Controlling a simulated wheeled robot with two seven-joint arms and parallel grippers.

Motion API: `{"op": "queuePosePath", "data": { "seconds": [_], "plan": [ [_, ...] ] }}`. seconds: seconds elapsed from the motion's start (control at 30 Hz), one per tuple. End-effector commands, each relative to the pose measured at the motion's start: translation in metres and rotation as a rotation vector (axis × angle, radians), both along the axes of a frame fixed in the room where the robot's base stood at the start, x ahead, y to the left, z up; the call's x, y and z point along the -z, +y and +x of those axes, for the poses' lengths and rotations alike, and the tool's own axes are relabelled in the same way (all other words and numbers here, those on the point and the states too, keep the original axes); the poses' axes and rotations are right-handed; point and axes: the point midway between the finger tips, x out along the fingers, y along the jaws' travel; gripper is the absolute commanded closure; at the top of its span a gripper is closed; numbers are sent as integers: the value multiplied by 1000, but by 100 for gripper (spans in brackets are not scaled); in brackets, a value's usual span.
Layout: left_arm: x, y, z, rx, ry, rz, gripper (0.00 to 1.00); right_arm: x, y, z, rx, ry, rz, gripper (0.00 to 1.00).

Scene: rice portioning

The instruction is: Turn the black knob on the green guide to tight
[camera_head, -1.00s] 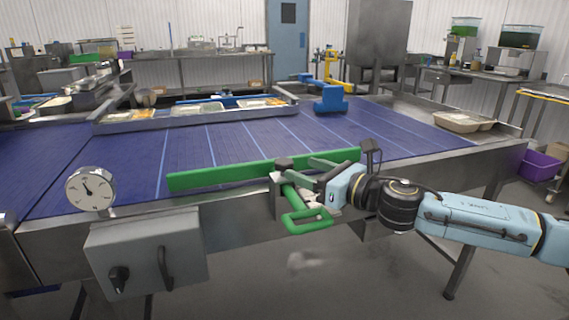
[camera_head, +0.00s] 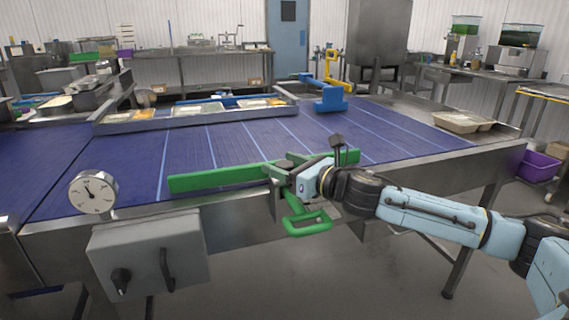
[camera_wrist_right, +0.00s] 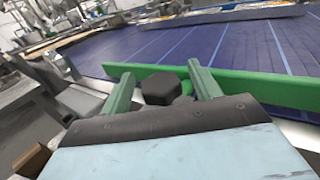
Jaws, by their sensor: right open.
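The green guide (camera_head: 215,180) is a long bar standing along the near side of the blue belt. It also shows across the wrist view (camera_wrist_right: 262,90). The black knob (camera_wrist_right: 161,88) is a dark, many-sided cap at the guide's clamp. In the wrist view it lies between the two green fingers of my right gripper (camera_wrist_right: 160,72), with a gap visible on each side. In the head view my right gripper (camera_head: 284,170) is at the clamp and largely covers the knob. A green loop handle (camera_head: 306,223) hangs below the clamp. My left gripper is not in view.
The blue conveyor belt (camera_head: 235,150) lies behind the guide, with a metal frame in front. A round gauge (camera_head: 93,193) and a grey control box (camera_head: 148,252) are at the left. Filled trays (camera_head: 198,109) and a blue block (camera_head: 331,99) are at the belt's far side.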

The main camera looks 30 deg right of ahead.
Motion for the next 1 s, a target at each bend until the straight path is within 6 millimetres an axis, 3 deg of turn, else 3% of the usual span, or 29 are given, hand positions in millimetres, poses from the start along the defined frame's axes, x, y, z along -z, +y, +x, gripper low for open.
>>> {"op": "queuePosePath", "data": {
  "seconds": [0.3,0.63,0.93,1.0],
  "plan": [
    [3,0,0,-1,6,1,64,0,1,1,-1,1,0,38],
    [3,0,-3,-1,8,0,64,0,1,1,-1,0,0,81],
    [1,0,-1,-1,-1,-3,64,0,2,1,24,2,-2,82],
    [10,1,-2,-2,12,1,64,0,2,2,44,4,-1,82]
  ]
}}
